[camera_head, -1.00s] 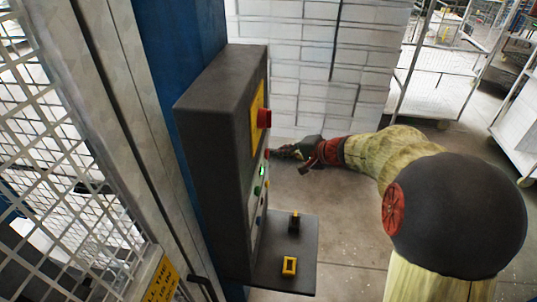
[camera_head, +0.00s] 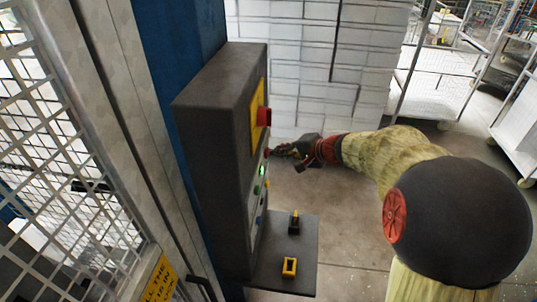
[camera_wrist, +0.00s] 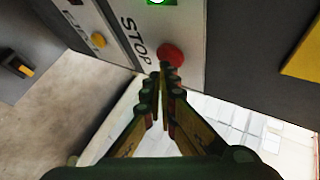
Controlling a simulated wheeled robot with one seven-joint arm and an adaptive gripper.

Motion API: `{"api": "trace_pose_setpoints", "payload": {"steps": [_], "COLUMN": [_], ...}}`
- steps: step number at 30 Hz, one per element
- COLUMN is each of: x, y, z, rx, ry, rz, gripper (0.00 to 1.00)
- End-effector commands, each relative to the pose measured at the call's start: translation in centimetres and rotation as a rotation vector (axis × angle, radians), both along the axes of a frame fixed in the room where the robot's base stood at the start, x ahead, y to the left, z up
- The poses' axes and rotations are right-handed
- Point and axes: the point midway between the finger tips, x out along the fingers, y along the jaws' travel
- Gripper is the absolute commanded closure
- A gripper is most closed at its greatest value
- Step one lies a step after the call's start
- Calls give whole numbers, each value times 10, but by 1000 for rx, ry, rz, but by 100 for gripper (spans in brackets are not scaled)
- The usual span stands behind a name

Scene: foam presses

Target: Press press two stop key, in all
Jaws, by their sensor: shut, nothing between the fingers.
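The red stop key (camera_wrist: 171,54) is a round button on a pale strip of the control box, beside the printed word STOP. My gripper (camera_wrist: 163,70) is shut and empty. In the wrist view its fingertips lie just below the stop key and overlap its lower edge; I cannot tell whether they touch it. In the head view my gripper (camera_head: 272,152) reaches the face of the dark control box (camera_head: 215,150) from the right, and its tips cover most of the key's area.
A green lit button (camera_wrist: 158,2) and a yellow button (camera_wrist: 99,40) sit close to the stop key. A large red knob on a yellow plate (camera_head: 264,116) juts out above. A dark shelf (camera_head: 265,262) with two small yellow-and-black devices sticks out below. Mesh fencing (camera_head: 70,150) stands left.

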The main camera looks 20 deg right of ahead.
Motion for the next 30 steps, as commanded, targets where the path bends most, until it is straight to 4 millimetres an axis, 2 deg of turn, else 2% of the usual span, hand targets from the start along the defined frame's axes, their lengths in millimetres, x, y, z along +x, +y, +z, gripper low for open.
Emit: {"api": "trace_pose_setpoints", "payload": {"steps": [30], "x": [5], "y": [7], "z": [-1], "rx": [0], "ry": [1], "rz": [1], "gripper": [100]}}
